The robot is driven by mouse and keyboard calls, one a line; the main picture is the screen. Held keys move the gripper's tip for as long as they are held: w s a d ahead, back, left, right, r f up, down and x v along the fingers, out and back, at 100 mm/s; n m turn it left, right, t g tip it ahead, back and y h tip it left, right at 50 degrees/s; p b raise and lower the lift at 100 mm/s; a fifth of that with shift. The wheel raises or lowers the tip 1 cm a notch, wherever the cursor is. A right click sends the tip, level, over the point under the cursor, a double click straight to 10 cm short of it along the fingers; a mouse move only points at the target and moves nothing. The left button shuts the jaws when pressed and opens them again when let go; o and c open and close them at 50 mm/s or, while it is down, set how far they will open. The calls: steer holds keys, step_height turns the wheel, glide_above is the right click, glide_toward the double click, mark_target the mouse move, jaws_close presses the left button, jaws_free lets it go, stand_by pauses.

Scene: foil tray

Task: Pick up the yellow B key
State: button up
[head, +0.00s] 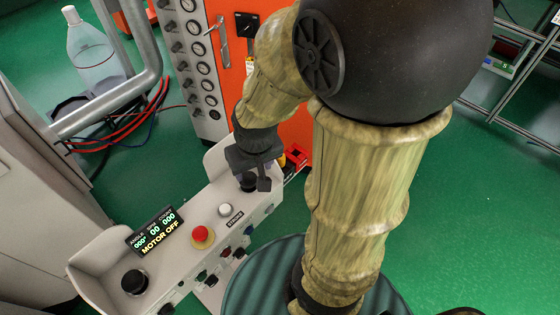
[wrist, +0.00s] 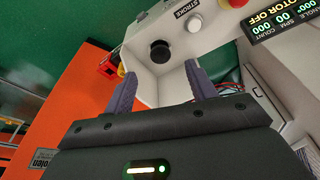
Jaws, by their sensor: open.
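My gripper (head: 262,178) is over the far end of the grey control panel in the head view. In the wrist view my gripper (wrist: 160,72) has its two grey fingers spread apart with nothing between them, in front of a black knob (wrist: 160,50). A small yellow patch (wrist: 121,69) shows beside a red box at the panel's outer side in the wrist view. A bit of yellow (head: 281,160) also shows by my gripper in the head view. I cannot tell whether this is the yellow B key, and no letter is readable.
The panel carries a red button (head: 201,233), a white button (head: 225,209), a black knob (head: 134,281) and a display reading MOTOR OFF (head: 156,230). A red box (head: 296,157) is beyond its end. An orange cabinet (wrist: 55,115) stands close to my gripper.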

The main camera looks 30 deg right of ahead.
steer(key=w+d+m+g+p, duration=0.1)
steer(key=w+d+m, duration=0.5)
steer(key=w, duration=0.1)
steer(key=m+g+p, duration=0.1)
steer(key=m+g, duration=0.1)
steer(key=m, duration=0.4)
glide_above(280, 159)
steer(key=w, duration=0.1)
step_height(280, 159, down, 3)
steer(key=shift+d+r, duration=0.1)
steer(key=shift+r, duration=0.1)
steer(key=shift+w, duration=0.1)
step_height(280, 159, down, 12)
steer(key=shift+f+p, duration=0.1)
steer(key=shift+p, duration=0.75)
steer(key=shift+d+f+p, duration=0.15)
steer(key=shift+f+p, duration=0.3)
steer(key=shift+f, duration=0.85)
steer(key=shift+d+f+p, duration=0.1)
steer(key=shift+f+p, duration=0.35)
steer(key=shift+f, duration=0.85)
